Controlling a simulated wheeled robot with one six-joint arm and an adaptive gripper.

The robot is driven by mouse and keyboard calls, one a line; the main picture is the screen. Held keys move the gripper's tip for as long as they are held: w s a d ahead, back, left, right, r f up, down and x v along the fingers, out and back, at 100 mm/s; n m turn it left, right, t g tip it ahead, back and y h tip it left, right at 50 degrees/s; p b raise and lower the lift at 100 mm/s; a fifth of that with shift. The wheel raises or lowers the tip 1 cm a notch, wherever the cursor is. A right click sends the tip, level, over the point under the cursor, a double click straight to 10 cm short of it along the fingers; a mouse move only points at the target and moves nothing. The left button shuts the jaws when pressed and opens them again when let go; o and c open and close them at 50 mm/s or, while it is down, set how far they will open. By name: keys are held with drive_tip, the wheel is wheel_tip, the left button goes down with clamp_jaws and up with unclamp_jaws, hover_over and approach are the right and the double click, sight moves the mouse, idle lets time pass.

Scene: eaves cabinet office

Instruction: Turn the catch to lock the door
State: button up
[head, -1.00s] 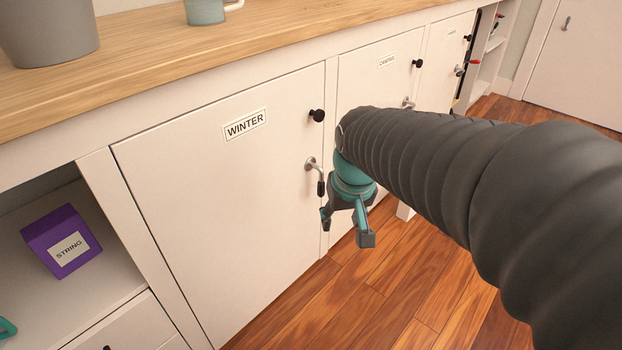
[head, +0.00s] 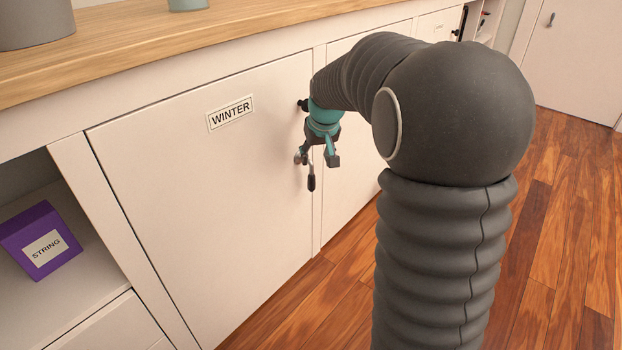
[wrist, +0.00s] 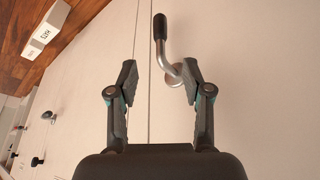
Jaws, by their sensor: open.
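The white cabinet door labelled WINTER (head: 215,180) looks closed against its frame. Its catch is a silver lever with a black grip (head: 311,181) at the door's right edge, and it hangs downward. The catch also shows in the wrist view (wrist: 167,50), with its round mount near the right fingertip. My gripper (head: 319,157) is open, pointing down just above and in front of the catch. In the wrist view my gripper (wrist: 160,73) has its fingers either side of the lever's mount end, with the black grip beyond the tips. Contact cannot be told.
A black knob (head: 303,105) sits on the door above the catch, close to my wrist. To the right are further cabinet doors, one with its own catch (wrist: 48,117). A wooden worktop (head: 200,55) runs above. The wooden floor (head: 560,250) at right is clear.

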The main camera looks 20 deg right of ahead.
sight(312, 174)
drive_tip(key=b+x, duration=0.1)
drive_tip(key=x, duration=1)
drive_tip(key=shift+f, duration=0.3)
drive_tip(key=shift+c, duration=0.3)
clamp_jaws()
